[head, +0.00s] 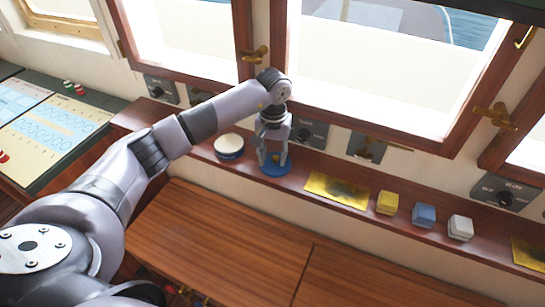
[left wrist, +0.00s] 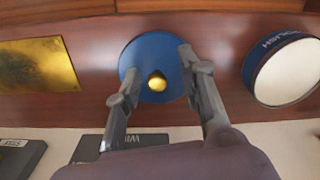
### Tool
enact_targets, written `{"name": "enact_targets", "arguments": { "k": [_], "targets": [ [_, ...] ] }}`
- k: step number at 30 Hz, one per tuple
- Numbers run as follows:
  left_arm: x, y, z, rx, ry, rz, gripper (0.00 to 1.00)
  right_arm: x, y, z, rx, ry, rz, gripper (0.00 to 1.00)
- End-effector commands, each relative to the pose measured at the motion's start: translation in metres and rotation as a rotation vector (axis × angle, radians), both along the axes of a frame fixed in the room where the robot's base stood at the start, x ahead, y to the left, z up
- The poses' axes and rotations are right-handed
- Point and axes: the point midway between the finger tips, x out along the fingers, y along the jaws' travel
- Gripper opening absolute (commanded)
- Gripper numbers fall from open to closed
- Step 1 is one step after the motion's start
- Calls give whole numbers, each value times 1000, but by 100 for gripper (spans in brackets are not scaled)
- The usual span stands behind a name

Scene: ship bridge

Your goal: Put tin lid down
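The tin lid (head: 275,171) is a round blue disc with a gold knob, lying flat on the wooden ledge. It also shows in the left wrist view (left wrist: 150,48). My left gripper (head: 273,160) is above the lid, pointing down. In the left wrist view my left gripper's fingers (left wrist: 155,72) are spread apart, with the gold knob between them and gaps on both sides. The round tin (head: 229,148), blue-sided with a pale top, stands on the ledge just left of the lid. My right gripper is not in view.
A brass plate (head: 337,190) lies on the ledge right of the lid. Beyond it stand a yellow block (head: 387,203), a blue block (head: 423,215) and a white block (head: 460,227). The wall with switch panels and windows rises behind the ledge. The wooden top (head: 220,235) in front is clear.

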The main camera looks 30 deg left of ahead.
Motion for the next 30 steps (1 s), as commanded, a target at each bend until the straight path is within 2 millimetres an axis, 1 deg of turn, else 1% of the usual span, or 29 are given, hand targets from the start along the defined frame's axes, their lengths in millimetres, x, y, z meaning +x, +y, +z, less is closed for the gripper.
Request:
{"name": "enact_targets", "arguments": {
  "k": [1, 6, 12, 15, 18, 21, 30],
  "targets": [
    [2, 1, 7, 1, -7, 0, 36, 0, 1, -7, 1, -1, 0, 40],
    [2, 1, 43, 1, -9, 0, 36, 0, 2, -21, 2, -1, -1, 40],
    [2, 0, 85, 2, -7, 1, 36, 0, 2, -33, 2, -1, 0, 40],
    [1, 0, 99, 2, -5, 2, 36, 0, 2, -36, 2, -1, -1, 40],
    [1, 0, 108, 1, -3, 1, 36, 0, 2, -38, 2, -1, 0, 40],
    [1, 0, 112, 1, -1, 1, 36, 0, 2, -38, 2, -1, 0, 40],
    [1, 0, 113, 1, -1, 1, 36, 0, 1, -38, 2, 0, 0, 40]
  ]
}}
